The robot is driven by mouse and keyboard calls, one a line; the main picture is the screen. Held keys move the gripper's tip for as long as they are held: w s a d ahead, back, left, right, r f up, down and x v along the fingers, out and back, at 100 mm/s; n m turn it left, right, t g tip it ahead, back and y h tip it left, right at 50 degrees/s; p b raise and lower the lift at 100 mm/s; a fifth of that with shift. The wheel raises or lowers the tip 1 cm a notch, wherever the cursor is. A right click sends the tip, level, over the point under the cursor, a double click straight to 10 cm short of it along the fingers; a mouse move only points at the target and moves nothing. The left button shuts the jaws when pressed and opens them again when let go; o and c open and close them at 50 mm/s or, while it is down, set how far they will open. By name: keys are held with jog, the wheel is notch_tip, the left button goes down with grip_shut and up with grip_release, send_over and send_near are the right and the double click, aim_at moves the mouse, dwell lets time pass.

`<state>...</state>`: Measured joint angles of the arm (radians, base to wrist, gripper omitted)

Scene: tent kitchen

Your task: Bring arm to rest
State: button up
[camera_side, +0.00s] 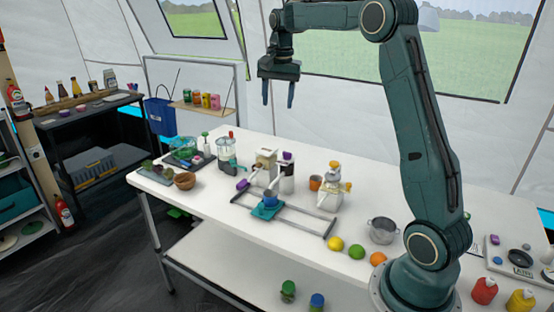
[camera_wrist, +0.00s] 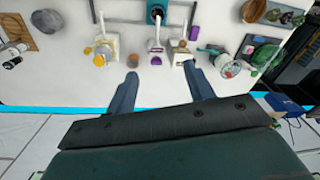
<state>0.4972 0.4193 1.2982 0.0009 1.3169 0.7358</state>
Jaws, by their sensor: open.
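My gripper (camera_side: 278,93) hangs high above the back of the white table (camera_side: 222,222), fingers pointing down. It is open and empty, and nothing is between the fingers. In the wrist view my gripper (camera_wrist: 162,88) shows two spread fingers, with the tabletop things beyond them. My arm rises from its base at the table's right end and bends over at the top.
Several dispensers, one with a yellow top (camera_side: 334,188), stand mid-table behind a grey rail frame (camera_side: 290,222). A wooden bowl (camera_side: 185,181) is on the left. A metal pot (camera_side: 382,231), lemon (camera_side: 336,244), lime (camera_side: 357,252) and orange (camera_side: 378,259) lie near my base. Air around my gripper is clear.

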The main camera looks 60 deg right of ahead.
jog(key=s+a+r+n+t, duration=0.1)
jog(key=s+a+r+n, duration=0.1)
jog(key=s+a+n, duration=0.35)
jog(key=s+a+r+n+t, duration=0.1)
jog(key=s+a+r+n, duration=0.15)
jog(key=s+a, duration=0.65)
jog(key=s+a+f+n+t, duration=0.2)
jog(key=s+a+f+n, duration=0.4)
jog(key=s+a, duration=0.4)
jog(key=shift+s+f+t+y, duration=0.3)
jog(key=shift+s+f, duration=0.1)
jog(key=shift+s, duration=0.85)
jog(key=shift+c, duration=0.4)
